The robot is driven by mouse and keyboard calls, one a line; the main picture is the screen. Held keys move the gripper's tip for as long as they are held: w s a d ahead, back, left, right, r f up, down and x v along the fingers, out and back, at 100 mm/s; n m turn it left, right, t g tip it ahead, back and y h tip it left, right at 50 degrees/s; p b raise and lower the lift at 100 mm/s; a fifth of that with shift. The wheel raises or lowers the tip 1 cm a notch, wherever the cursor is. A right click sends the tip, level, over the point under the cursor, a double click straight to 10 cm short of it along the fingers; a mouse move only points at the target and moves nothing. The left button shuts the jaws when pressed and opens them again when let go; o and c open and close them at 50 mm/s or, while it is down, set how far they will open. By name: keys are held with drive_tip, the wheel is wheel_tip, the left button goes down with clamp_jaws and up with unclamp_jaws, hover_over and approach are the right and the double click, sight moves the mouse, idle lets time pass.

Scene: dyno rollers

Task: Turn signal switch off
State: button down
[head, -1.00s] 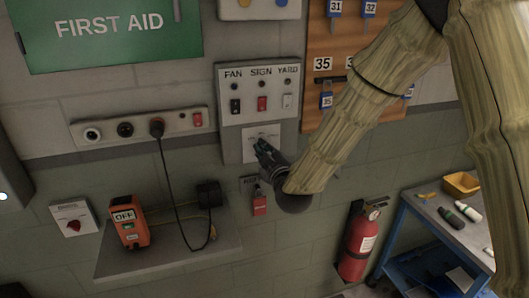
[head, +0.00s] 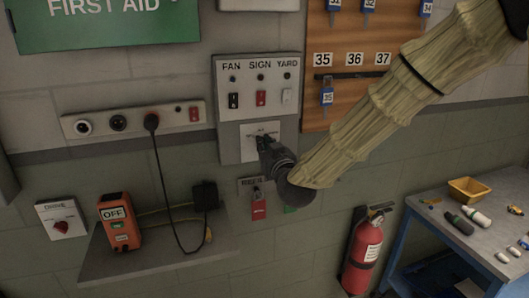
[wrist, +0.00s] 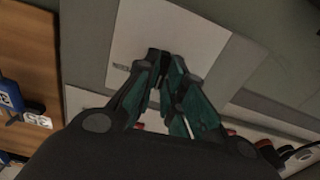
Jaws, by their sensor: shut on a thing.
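A grey panel (head: 222,106) labelled FAN, SIGN and YARD is on the wall in the head view. Its red SIGN switch (head: 261,98) sits between the black FAN switch and the white YARD switch. Just below is a white plate (head: 247,154) with small print I cannot read; it also shows in the wrist view (wrist: 195,30). My gripper (head: 263,139) is at this plate, apart from the SIGN switch. In the wrist view my gripper (wrist: 165,58) has its fingertips close together against the plate. They hide the small part they are shut on.
A red tag (head: 258,209) hangs below the plate. Left are a socket strip (head: 100,124) with a plugged black cord, an orange OFF box (head: 115,226) on a shelf, and a DRIVE knob (head: 60,228). A fire extinguisher (head: 364,248) and a workbench (head: 460,207) are right.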

drive_tip(key=shift+m, duration=0.4)
drive_tip(key=c, duration=1.5)
unclamp_jaws()
drive_tip(key=v, duration=1.2)
